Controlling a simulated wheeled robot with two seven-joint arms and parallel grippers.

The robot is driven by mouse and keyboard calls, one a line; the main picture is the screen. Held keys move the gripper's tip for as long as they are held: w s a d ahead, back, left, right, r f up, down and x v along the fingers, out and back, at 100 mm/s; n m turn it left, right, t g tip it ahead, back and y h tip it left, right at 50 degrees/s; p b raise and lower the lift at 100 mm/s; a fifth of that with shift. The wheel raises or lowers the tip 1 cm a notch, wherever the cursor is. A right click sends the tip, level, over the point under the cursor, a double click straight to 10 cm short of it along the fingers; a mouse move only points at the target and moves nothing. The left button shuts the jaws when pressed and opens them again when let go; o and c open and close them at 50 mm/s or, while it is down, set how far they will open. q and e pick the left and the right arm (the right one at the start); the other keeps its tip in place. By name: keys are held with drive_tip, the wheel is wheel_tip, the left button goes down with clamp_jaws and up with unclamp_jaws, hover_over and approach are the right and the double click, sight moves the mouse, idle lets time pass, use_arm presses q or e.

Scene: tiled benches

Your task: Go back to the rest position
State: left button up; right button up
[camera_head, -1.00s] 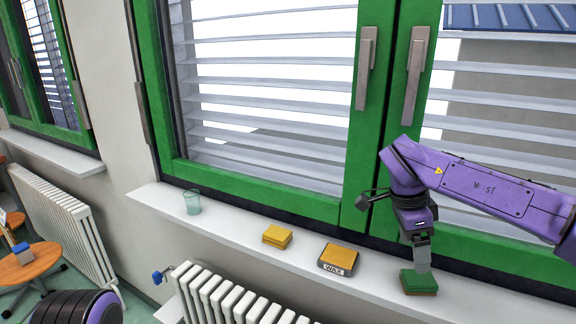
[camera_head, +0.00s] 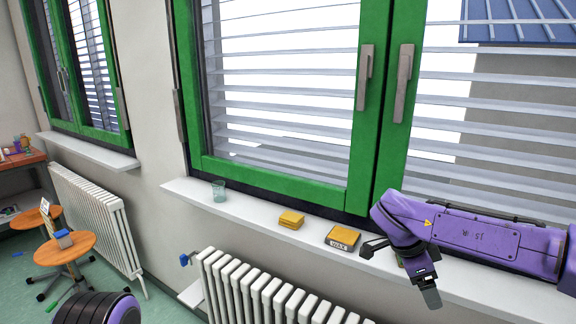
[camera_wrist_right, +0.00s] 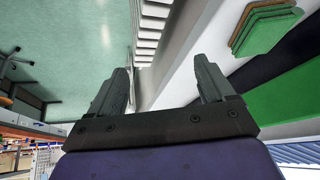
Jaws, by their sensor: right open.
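My right gripper (camera_head: 428,296) hangs in front of the window sill in the head view. The right wrist view shows its two fingers (camera_wrist_right: 162,75) apart, with nothing between them. A green-topped block with brown layers (camera_wrist_right: 266,27) lies on the sill at the upper right of that view, apart from the fingers. In the head view my right arm hides most of this block. My left gripper is not in view.
The white sill (camera_head: 255,216) holds a glass (camera_head: 219,191), yellow pads (camera_head: 291,220) and a box marked WAX (camera_head: 342,238). A white radiator (camera_head: 265,296) stands below. Stools with orange seats (camera_head: 66,249) are at the left. Open floor (camera_wrist_right: 75,45) shows in the wrist view.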

drive_tip(key=s+a+f+n+t+h+b, duration=0.1)
drive_tip(key=s+f+n+t, duration=0.15)
drive_tip(key=f, duration=0.75)
drive_tip(key=s+f+n+t+b, duration=0.2)
drive_tip(key=s+f+n, duration=0.1)
drive_tip(key=f, duration=0.8)
drive_tip(key=s+a+f+n+t+h+b, duration=0.1)
drive_tip(key=s+f+n+t, duration=0.2)
drive_tip(key=f, duration=0.7)
drive_tip(key=s+d+f+n+g+y+b, duration=0.1)
drive_tip(key=s+f, duration=0.4)
drive_tip(key=s, duration=0.6)
drive_tip(key=s+d+f+n+g+y+b, duration=0.1)
drive_tip(key=s+f, duration=0.5)
drive_tip(key=s, duration=0.6)
drive_tip(key=shift+s+d+n+g+y, duration=0.15)
drive_tip(key=shift+d+n+g+y, duration=0.5)
drive_tip(key=shift+n+g+y, duration=0.55)
drive_tip(key=shift+f, duration=0.1)
